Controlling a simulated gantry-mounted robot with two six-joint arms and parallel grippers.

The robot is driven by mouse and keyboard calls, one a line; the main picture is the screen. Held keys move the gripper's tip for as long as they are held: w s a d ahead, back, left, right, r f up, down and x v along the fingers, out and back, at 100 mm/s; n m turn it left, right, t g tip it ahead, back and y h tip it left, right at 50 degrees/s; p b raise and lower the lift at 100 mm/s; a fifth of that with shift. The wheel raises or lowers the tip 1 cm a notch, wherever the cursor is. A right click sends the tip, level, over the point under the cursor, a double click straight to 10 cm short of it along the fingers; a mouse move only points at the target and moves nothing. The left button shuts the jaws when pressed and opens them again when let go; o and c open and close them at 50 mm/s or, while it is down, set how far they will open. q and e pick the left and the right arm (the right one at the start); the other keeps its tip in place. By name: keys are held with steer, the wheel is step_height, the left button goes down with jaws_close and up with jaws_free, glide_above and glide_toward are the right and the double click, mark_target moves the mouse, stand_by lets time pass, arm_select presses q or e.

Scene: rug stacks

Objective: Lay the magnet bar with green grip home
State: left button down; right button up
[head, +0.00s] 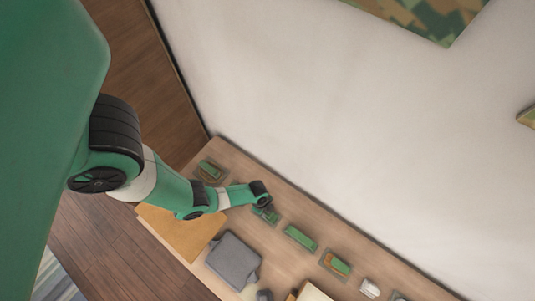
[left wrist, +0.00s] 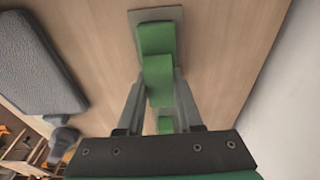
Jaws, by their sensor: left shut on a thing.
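My left gripper (head: 263,203) reaches over the wooden shelf top from the left. In the left wrist view its two fingers (left wrist: 160,90) are shut on a green block-like grip (left wrist: 158,82), the magnet bar's green grip. Another green piece (left wrist: 155,38) shows just beyond it, on a grey plate (left wrist: 170,14); I cannot tell whether it touches the held grip. A further green piece (left wrist: 165,125) shows between the fingers, lower in that view. In the head view a green piece (head: 269,214) on a plate lies at the gripper's tip. My right gripper is out of view.
Other plates carry a green bar (head: 300,238), another green bar (head: 210,169) and a green-and-orange piece (head: 338,263). A grey pad (head: 233,260) and a tan board (head: 180,230) lie nearer the front. A white wall (head: 330,120) rises behind the shelf.

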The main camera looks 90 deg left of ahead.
arm_select(q)
steer(key=shift+f+b, duration=0.45)
steer(key=shift+f, duration=0.05)
steer(key=shift+c, duration=2.4)
jaws_free()
steer(key=r+p, duration=0.3)
steer(key=r, duration=0.1)
steer(key=s+r+p, duration=0.1)
steer(key=r+p, duration=0.2)
steer(key=p, duration=0.1)
steer(key=a+r+p, duration=0.1)
steer(key=r+p, duration=0.3)
steer(key=shift+s+r, duration=0.15)
steer(key=shift+r, duration=0.2)
steer(key=shift+a+f, duration=0.1)
